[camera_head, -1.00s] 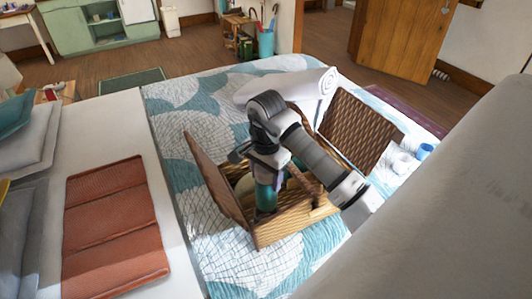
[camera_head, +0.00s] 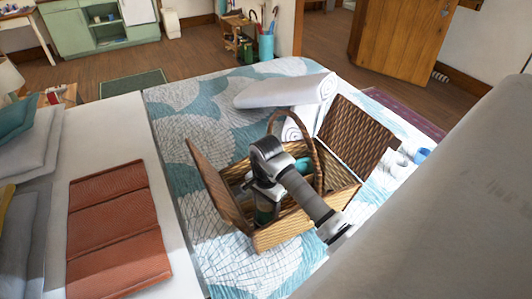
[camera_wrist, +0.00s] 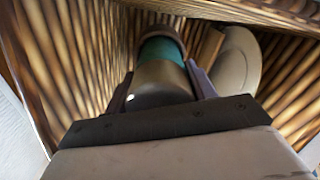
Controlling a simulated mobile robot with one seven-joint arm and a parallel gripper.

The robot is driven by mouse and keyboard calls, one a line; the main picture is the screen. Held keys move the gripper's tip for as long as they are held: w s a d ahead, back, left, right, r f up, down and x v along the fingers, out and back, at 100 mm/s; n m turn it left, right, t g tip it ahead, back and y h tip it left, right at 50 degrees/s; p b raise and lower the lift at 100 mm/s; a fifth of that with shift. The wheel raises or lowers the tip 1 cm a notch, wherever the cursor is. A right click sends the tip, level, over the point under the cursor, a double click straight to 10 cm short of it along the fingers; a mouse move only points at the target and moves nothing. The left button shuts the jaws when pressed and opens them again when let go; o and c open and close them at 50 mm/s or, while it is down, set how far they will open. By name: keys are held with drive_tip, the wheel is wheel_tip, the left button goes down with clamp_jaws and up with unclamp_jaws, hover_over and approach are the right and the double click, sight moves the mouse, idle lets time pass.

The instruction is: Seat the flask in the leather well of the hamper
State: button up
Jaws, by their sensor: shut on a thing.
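The wicker hamper (camera_head: 285,237) stands open on the bed, lids spread to both sides and its handle (camera_head: 318,160) arching upright. My gripper (camera_wrist: 160,88) is shut on the flask (camera_wrist: 163,50), a teal cylinder with a metallic band, and holds it down inside the hamper. The flask also shows below my wrist in the head view (camera_head: 265,213). In the wrist view a brown curved band (camera_wrist: 160,32), perhaps the leather well's rim, lies at the flask's far end. I cannot tell whether the flask is inside it or resting on the bottom.
A pale round dish-like thing (camera_wrist: 238,65) lies beside the flask in the hamper. Another teal item (camera_head: 304,164) shows near the handle. A rolled white blanket (camera_head: 285,90) lies behind the hamper, and a blue cup (camera_head: 421,155) to its right. Wicker walls are close around my gripper.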

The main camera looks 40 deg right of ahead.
drive_tip(key=shift+f, duration=0.1)
drive_tip(key=o, duration=1.3)
drive_tip(key=shift+r, duration=0.55)
wheel_tip(320, 180, up, 11)
drive_tip(key=b, duration=0.3)
drive_tip(key=shift+r+b, duration=0.15)
drive_tip(key=shift+b, duration=0.25)
